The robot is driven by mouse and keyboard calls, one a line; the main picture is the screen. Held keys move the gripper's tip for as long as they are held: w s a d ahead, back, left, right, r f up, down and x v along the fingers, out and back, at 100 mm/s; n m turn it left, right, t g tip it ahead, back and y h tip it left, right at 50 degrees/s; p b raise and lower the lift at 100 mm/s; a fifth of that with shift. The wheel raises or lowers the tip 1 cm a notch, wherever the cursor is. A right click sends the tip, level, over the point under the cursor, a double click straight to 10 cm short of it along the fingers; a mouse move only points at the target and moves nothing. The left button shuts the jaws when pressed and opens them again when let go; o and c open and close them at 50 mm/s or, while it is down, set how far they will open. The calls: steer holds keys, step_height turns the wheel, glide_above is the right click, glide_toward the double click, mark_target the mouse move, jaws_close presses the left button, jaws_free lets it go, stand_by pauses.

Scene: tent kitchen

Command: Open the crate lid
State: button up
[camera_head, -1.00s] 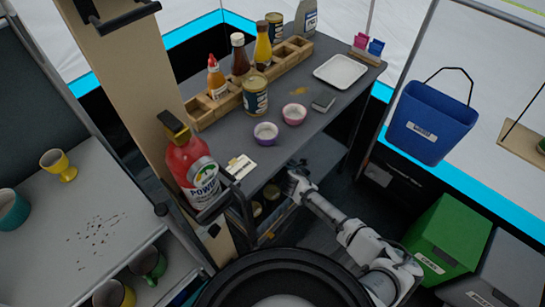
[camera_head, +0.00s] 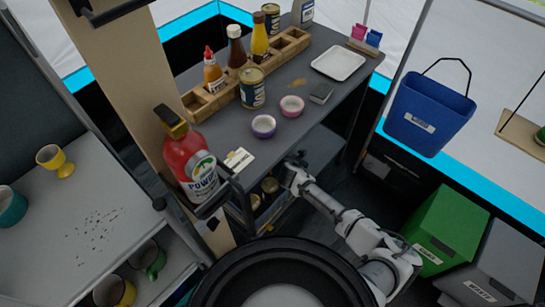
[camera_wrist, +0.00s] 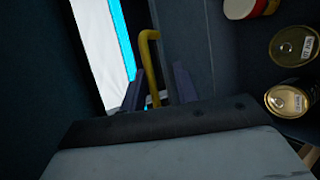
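My gripper (camera_head: 292,172) is beside the lower shelf of the dark counter, below its front edge. In the wrist view my gripper (camera_wrist: 160,90) has its two dark fingers apart, with a yellow curved bar (camera_wrist: 151,60) in the gap between them. I cannot tell whether the fingers touch the bar or what it belongs to. A green box (camera_head: 446,228) with a white label stands on the floor at the right. A grey box (camera_head: 505,270) with a label stands beside it. Both look closed. I cannot tell which is the crate.
Cans (camera_wrist: 289,101) stand at the right of the wrist view. The counter (camera_head: 225,135) holds bottles, bowls and a white tray (camera_head: 338,64). A red extinguisher (camera_head: 190,160) stands at its near end. A blue bucket (camera_head: 428,115) hangs at the right.

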steer(key=s+d+b, duration=0.2)
steer(key=s+d, duration=0.4)
steer(key=s, duration=0.5)
steer(key=shift+r, duration=0.15)
